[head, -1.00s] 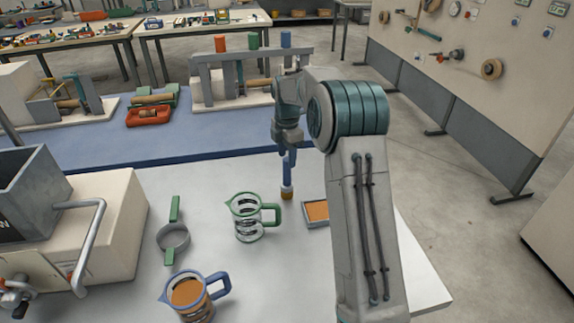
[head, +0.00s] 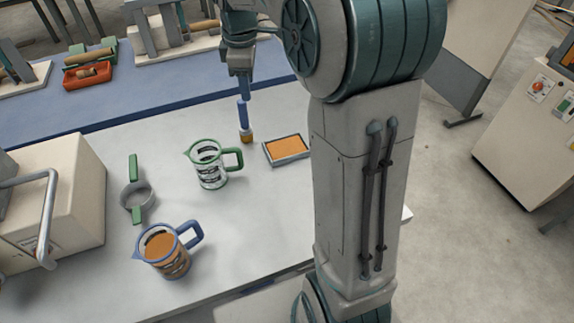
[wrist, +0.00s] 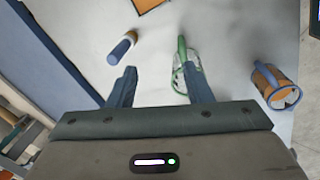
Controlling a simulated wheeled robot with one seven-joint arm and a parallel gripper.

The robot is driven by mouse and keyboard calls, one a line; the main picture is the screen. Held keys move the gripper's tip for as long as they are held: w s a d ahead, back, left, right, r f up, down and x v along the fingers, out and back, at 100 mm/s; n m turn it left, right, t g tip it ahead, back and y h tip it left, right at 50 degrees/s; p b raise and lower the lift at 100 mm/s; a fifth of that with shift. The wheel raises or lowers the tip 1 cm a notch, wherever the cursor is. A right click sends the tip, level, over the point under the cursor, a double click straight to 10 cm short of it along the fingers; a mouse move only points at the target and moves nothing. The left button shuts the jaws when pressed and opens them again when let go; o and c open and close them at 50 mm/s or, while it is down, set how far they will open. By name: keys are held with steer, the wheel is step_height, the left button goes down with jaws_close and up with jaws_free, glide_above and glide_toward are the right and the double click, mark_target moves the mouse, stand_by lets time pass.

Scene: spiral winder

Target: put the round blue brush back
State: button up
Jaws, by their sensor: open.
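The round brush (head: 243,116) has a blue handle and an orange-brown lower end. In the head view it appears upright on the white table, just below my gripper (head: 239,88). In the wrist view the brush (wrist: 121,48) lies beyond the tip of the left finger, apart from it and not between the fingers. My gripper (wrist: 161,85) is open and empty, its two fingers well apart. The gap between brush and gripper is hard to judge in the head view.
A shallow tray with an orange surface (head: 287,147) is right of the brush. A green-handled jug (head: 208,166), a blue-handled jug (head: 166,253) with orange-brown contents and a green-handled strainer (head: 137,196) stand nearby. A blue strip (head: 150,106) runs behind. A red tray (head: 88,76) sits on it.

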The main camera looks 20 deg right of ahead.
steer(key=s+f+m+t, duration=0.1)
steer(key=s+m, duration=0.5)
steer(key=s, duration=0.6)
steer(key=s+f+m, duration=0.4)
steer(key=s+m, duration=0.3)
steer(key=s, duration=0.5)
steer(key=shift+d+m+t, duration=0.25)
steer(key=shift+m+t, duration=0.05)
steer(key=shift+t, duration=0.1)
steer(key=shift+r, duration=0.1)
